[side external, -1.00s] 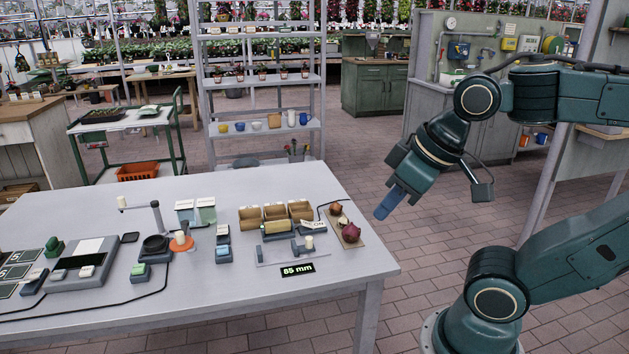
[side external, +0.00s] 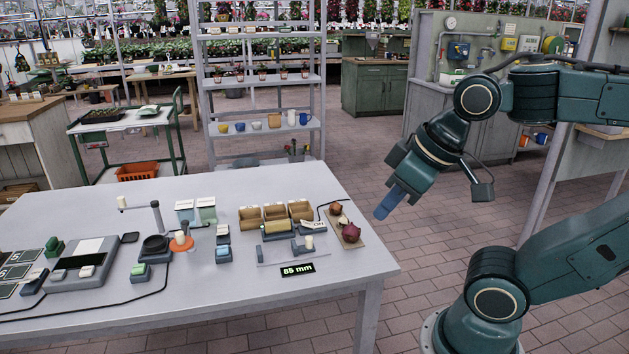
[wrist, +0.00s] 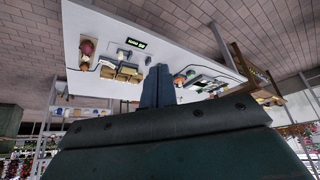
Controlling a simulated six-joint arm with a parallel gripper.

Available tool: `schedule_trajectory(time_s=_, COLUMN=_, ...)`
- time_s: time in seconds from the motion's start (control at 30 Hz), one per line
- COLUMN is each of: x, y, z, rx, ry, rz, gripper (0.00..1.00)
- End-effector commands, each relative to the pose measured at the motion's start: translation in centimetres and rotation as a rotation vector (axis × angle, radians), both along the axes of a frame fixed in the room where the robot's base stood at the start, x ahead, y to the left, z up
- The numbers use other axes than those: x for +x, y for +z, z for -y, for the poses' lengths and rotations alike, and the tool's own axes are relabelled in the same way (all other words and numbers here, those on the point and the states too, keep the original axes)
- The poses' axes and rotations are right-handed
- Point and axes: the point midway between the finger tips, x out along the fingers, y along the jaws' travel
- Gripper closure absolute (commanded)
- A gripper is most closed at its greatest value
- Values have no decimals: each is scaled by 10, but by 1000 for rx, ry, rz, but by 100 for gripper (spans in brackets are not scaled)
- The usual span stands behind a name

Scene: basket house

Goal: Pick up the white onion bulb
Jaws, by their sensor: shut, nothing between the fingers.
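A small pale bulb (side external: 343,221), which looks like the white onion, rests on a wooden board (side external: 358,243) at the right end of the table. It lies between a brown onion (side external: 335,209) and a red onion (side external: 351,233) and is partly hidden by the red one. In the wrist view the red onion (wrist: 87,47) shows at upper left; the pale bulb is too small to make out surely. My gripper (side external: 382,211) is shut and empty, in the air right of the board and apart from all the onions. Its fingers (wrist: 158,72) are together in the wrist view.
Left of the board stand open brown bins (side external: 275,212) and a caliper-like gauge with an "85 mm" display (side external: 298,270). A black cable runs behind the board. More devices, including a scale (side external: 85,262), fill the table's left. The table's front right (side external: 350,278) is clear.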

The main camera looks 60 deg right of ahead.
Motion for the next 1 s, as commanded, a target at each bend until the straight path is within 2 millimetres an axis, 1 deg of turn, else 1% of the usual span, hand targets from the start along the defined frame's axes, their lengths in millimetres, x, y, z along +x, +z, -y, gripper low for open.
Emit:
schedule_trajectory(time_s=0.17, x=0, y=0, z=0, rx=0, ry=0, rz=0, gripper=100)
schedule_trajectory(time_s=0.2, x=0, y=0, z=0, rx=0, ry=0, rz=0, gripper=98)
schedule_trajectory(time_s=0.27, x=0, y=0, z=0, rx=0, ry=0, rz=0, gripper=86)
schedule_trajectory(time_s=0.4, x=0, y=0, z=0, rx=0, ry=0, rz=0, gripper=59)
schedule_trajectory(time_s=0.47, x=0, y=0, z=0, rx=0, ry=0, rz=0, gripper=47)
schedule_trajectory(time_s=0.5, x=0, y=0, z=0, rx=0, ry=0, rz=0, gripper=44)
schedule_trajectory(time_s=0.83, x=1, y=1, z=1, rx=2, ry=-6, rz=-2, gripper=44)
schedule_trajectory(time_s=1.0, x=11, y=5, z=4, rx=12, ry=-45, rz=-16, gripper=44)
